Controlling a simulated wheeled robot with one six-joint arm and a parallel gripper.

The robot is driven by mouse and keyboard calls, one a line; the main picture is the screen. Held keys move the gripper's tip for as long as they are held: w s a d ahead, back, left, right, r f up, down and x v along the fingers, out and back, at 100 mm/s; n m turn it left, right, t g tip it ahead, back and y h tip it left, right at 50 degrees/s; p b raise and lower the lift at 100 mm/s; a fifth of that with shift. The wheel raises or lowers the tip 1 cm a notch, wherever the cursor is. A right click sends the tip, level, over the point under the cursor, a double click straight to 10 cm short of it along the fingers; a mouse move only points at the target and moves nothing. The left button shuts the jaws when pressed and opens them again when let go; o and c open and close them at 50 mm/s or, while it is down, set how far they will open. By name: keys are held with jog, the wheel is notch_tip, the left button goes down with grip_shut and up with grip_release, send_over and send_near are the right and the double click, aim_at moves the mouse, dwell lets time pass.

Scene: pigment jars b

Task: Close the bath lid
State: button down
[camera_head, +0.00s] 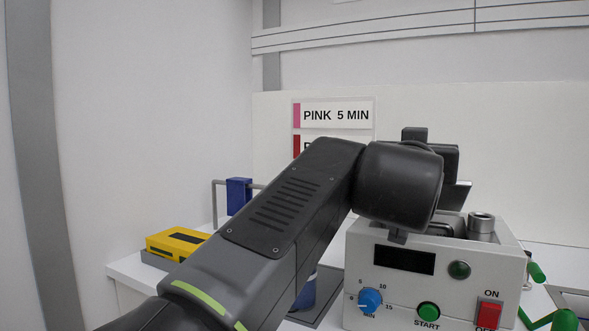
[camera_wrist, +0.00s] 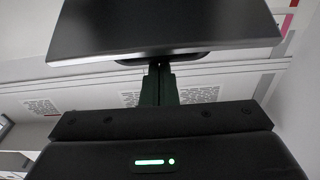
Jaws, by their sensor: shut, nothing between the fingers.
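The bath (camera_head: 440,265) is a white box with a dark display, a blue dial, a green START button and a red ON switch. A grey plate edge, likely its raised lid (camera_head: 457,196), stands tilted above the top, mostly behind my arm. In the wrist view a broad dark panel, which looks like the lid (camera_wrist: 165,28), fills the top. My gripper (camera_wrist: 158,72) is shut and empty, its fingertips at the panel's lower edge. I cannot tell whether they touch. In the head view my wrist hides the fingers and much of the bath top.
A metal cylinder (camera_head: 481,224) stands on the bath's right top. A yellow box (camera_head: 177,243) and a blue object on a grey rail (camera_head: 238,195) are at the left. Green parts (camera_head: 562,320) lie at the right. A PINK 5 MIN sign (camera_head: 335,115) hangs behind.

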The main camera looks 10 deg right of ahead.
jog(key=shift+s+a+f+t+h+b, duration=0.15)
jog(key=shift+s+a+f+b, duration=0.1)
jog(key=shift+f+b, duration=0.4)
jog(key=shift+s+a+f+t+h+b, duration=0.15)
jog(key=shift+s+f+b, duration=0.05)
jog(key=shift+f+b, duration=0.35)
jog(key=f+b, duration=0.1)
jog(key=s+a+b, duration=0.1)
jog(key=b, duration=0.1)
jog(key=shift+f, duration=0.35)
jog(key=b, duration=0.1)
jog(key=f+b, duration=0.1)
jog(key=s+f+b, duration=0.1)
jog(key=shift+a+f, duration=0.2)
jog(key=shift+a, duration=0.1)
jog(key=shift+s+a+f+b, duration=0.15)
jog(key=shift+f+b, duration=0.25)
jog(key=shift+f, duration=0.3)
notch_tip(320, 180, up, 5)
jog(key=s+p, duration=0.1)
jog(key=p, duration=0.3)
jog(key=s+a+f+b, duration=0.3)
jog(key=s+a+f, duration=0.2)
jog(key=s+a, duration=0.1)
jog(key=shift+s+a, duration=0.15)
jog(key=shift+s, duration=0.05)
